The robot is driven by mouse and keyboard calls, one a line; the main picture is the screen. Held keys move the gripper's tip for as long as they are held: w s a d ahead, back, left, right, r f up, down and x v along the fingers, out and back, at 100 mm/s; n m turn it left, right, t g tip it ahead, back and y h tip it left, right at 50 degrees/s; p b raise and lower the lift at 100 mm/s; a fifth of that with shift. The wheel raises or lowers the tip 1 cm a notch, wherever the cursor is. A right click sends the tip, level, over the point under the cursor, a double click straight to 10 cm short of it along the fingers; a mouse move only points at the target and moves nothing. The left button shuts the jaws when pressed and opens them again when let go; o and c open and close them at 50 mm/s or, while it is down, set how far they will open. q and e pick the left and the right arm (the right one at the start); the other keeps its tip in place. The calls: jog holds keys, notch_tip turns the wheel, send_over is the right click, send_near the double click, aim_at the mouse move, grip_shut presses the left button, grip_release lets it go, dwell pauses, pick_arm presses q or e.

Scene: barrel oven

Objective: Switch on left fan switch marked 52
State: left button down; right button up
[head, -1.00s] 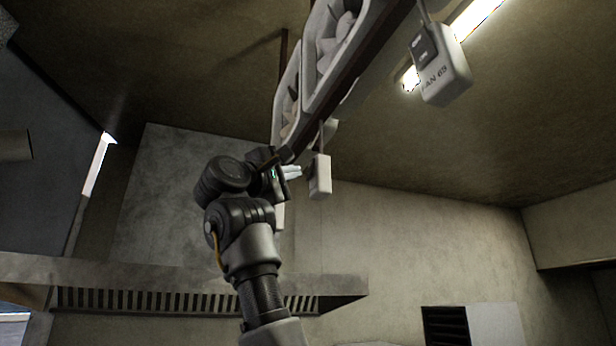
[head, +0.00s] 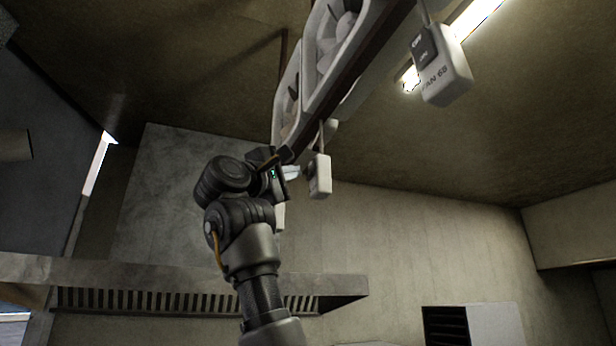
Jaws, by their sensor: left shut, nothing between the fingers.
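A pale hanging switch box (head: 323,178) is near the middle of the head view, below the fan frame. Its dark switch side faces left, towards my gripper, and no number is readable on it, so I cannot tell if it is the one marked 52. My left gripper (head: 293,172) is shut and empty, with its pale fingertips just left of that dark side. I cannot tell whether they touch it. Part of another pale box (head: 281,217) shows behind my left gripper, mostly hidden. My right gripper is not in view.
A beam with fans (head: 334,35) runs overhead just above my gripper. A box marked FAN with a number like 68 or 69 (head: 446,82) hangs at the upper right. A slatted metal hood (head: 180,300) is below. The space right of the middle box is clear.

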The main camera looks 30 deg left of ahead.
pick_arm(q)
jog(key=shift+w+d, duration=0.15)
jog(key=shift+w+d, duration=0.15)
jog(key=shift+w, duration=0.05)
jog(key=shift+w+d+f, duration=0.1)
jog(key=shift+w+d, duration=0.1)
jog(key=shift+w, duration=0.05)
dwell(1.1)
jog(key=shift+s+a, duration=0.1)
jog(key=shift+s+a+b, duration=0.3)
jog(key=shift+s+a, duration=0.15)
jog(key=shift+s, duration=0.15)
jog(key=s+a, duration=0.2)
jog(key=s+b, duration=0.1)
jog(key=s, duration=0.1)
jog(key=shift+a+r, duration=0.4)
